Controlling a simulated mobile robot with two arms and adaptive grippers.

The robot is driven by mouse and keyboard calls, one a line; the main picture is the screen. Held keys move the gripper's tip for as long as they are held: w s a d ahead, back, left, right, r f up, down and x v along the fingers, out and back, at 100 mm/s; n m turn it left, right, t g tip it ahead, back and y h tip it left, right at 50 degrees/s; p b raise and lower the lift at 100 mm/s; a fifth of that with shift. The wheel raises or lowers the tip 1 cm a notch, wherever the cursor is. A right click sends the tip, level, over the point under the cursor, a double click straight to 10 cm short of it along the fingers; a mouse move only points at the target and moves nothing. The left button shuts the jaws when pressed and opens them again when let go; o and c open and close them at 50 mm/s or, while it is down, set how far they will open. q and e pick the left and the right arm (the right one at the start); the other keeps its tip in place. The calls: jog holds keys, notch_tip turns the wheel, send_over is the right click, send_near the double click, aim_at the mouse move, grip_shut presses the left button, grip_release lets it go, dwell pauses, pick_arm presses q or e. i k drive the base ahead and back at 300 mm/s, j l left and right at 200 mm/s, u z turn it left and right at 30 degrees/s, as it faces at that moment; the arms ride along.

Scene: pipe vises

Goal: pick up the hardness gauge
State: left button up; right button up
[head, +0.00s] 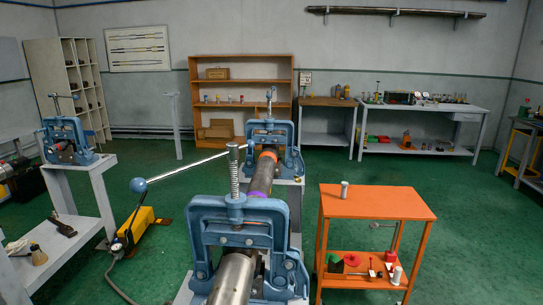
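I cannot tell for certain which thing is the hardness gauge. A small grey upright cylinder (344,190) stands alone on the top of the orange cart (400,207), near its back left; it could be the gauge, but it is too small to be sure. Neither of my grippers shows in the head view.
A blue pipe vise (207,208) clamps a steel pipe (233,277) in the foreground, with another blue vise (285,132) behind. A lever with a blue ball (138,185) sticks out left. Green floor (480,240) is clear right of the cart. Benches line the back wall.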

aim_at(344, 184)
jog(key=i+l+u, duration=0.1)
jog(key=u, duration=0.35)
jog(key=i+l+u, duration=0.15)
jog(key=l, duration=0.3)
jog(key=i+l+u, duration=0.15)
jog(key=l, duration=0.3)
jog(key=i+l+u, duration=0.15)
jog(key=l, duration=0.3)
jog(key=l+u, duration=0.15)
jog(key=l, duration=0.35)
